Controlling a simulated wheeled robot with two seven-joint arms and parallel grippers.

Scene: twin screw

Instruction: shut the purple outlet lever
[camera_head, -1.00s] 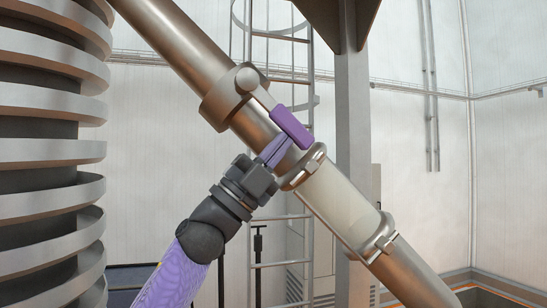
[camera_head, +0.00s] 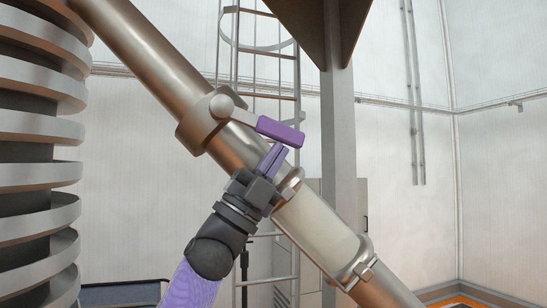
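The purple outlet lever (camera_head: 281,131) is a purple handle on a metal arm, joined to a round pivot (camera_head: 222,106) on a collar around the slanted metal pipe (camera_head: 150,55). The handle points right and slightly down, at an angle to the pipe. My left gripper (camera_head: 280,151) comes up from below, in front of the pipe. Its purple fingers are together with nothing between them. Their tips are just under the handle; I cannot tell whether they touch it. My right gripper is out of view.
A clear-looking pipe section (camera_head: 315,225) with clamps lies below the lever. A large grey spiral (camera_head: 40,125) stands at the left. A ladder (camera_head: 290,80) and a steel post (camera_head: 343,130) stand behind. The space right of the lever is open.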

